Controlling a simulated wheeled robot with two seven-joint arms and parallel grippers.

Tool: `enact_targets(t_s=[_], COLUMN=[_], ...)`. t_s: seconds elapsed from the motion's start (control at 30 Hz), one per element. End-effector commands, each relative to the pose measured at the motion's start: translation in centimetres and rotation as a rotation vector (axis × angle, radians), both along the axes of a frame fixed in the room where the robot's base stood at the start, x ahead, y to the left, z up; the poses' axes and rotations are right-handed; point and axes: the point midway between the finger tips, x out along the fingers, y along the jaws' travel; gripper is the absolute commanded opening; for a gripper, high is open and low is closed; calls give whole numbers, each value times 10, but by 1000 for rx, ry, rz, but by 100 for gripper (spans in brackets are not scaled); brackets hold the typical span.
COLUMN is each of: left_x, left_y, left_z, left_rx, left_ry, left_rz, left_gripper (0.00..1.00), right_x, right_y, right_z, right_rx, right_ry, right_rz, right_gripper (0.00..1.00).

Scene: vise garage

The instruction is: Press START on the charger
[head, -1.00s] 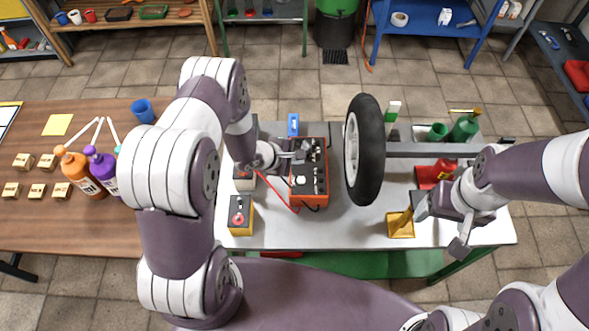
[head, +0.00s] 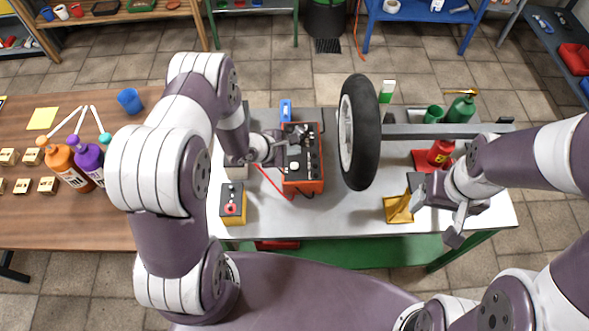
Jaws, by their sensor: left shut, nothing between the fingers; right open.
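The charger (head: 314,178) is a red box with a black top panel carrying several light and dark knobs or buttons. It stands on the light workbench, left of the wheel. My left gripper (head: 289,150) is shut and empty at the left edge of the charger's panel. Whether it touches the panel I cannot tell. The gripper and wrist cover part of the charger's left side, and the START label is too small to read. My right gripper (head: 458,228) is open and empty over the right part of the workbench.
A black-tyred wheel (head: 366,135) stands upright just right of the charger. A yellow box with a red button (head: 233,204) sits front left. A blue object (head: 286,110) is behind the charger. A yellow stand (head: 398,209) and a red can (head: 440,153) are on the right.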

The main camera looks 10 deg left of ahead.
Motion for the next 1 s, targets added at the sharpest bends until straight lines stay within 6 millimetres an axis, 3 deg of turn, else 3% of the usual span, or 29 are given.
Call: enact_targets(t_s=[0.03,0.17,0.37,1.0], left_x=[0,0,0,0], left_y=[0,0,0,0], left_z=[-15,-31,-49,-51], left_rx=[1,0,0,-1], left_ry=[0,-1,1,0], left_rz=[-1,1,-1,-1], left_gripper=[0,0,0,0], right_x=[0,0,0,0], right_y=[0,0,0,0], right_z=[-17,-36,-45,-45], right_rx=[0,0,0,0], right_ry=[0,0,0,0], right_rz=[0,0,0,0], right_gripper=[79,79,79,79])
